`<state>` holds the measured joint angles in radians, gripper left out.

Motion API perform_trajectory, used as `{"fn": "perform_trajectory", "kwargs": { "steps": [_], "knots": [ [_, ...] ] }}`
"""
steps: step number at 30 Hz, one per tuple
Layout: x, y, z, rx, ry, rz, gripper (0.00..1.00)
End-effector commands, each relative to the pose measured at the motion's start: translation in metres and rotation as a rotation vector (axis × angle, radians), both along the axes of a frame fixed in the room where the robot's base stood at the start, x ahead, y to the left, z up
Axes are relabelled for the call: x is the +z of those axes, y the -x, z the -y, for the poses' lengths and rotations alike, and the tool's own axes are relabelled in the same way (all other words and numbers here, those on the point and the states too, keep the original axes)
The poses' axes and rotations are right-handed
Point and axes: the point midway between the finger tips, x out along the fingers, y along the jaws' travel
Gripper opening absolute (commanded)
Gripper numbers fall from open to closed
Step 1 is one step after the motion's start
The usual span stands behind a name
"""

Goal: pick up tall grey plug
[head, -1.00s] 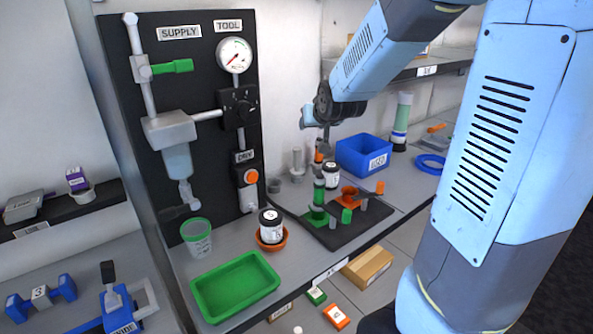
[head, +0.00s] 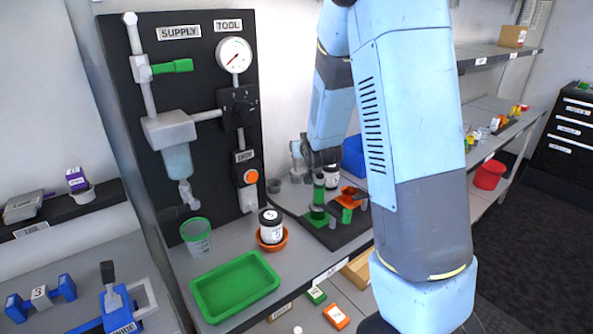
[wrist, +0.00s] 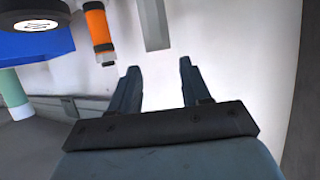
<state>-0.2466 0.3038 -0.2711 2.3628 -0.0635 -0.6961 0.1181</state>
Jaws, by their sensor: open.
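The tall grey plug (wrist: 154,24) shows in the wrist view as a plain grey bar at the top middle, just beyond my fingertips and roughly in line with the gap between them. My gripper (wrist: 158,76) is open, with a finger on each side and nothing between them. It is apart from the plug. In the head view the plug is mostly hidden behind my wrist, near the back panel, and my fingers are hard to make out there.
An orange cylinder with a dark tip (wrist: 99,30) stands close beside the grey plug. A blue bin (wrist: 35,42) and a black-lidded jar (wrist: 25,14) are farther left. A green tray (head: 235,285) and a white jar (head: 270,228) sit on the bench in front.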

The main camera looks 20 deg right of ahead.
Motion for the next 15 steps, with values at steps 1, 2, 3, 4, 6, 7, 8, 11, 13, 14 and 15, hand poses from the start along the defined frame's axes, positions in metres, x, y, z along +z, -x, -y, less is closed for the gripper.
{"fn": "perform_trajectory", "kwargs": {
  "steps": [1, 2, 3, 4, 6, 7, 8, 11, 13, 14, 15],
  "knots": [
    [-0.009, 0.000, 0.000, 0.000, 0.001, -0.005, 0.47],
    [-0.013, 0.000, 0.000, 0.000, 0.000, -0.004, 0.47],
    [-0.018, 0.000, 0.000, 0.000, 0.000, -0.003, 0.47],
    [-0.021, 0.001, 0.000, 0.000, 0.000, -0.004, 0.47],
    [-0.022, -0.007, 0.000, 0.000, 0.000, 0.000, 0.47],
    [-0.023, -0.010, 0.000, 0.000, 0.000, 0.000, 0.47],
    [-0.024, -0.011, 0.000, 0.000, 0.000, -0.001, 0.47],
    [-0.025, -0.015, 0.000, 0.000, 0.000, -0.001, 0.47],
    [-0.026, -0.018, -0.001, 0.000, 0.000, -0.001, 0.47],
    [-0.027, -0.020, -0.001, 0.000, 0.000, -0.001, 0.47],
    [-0.028, -0.023, -0.001, 0.001, 0.001, -0.001, 0.47]
  ]
}}
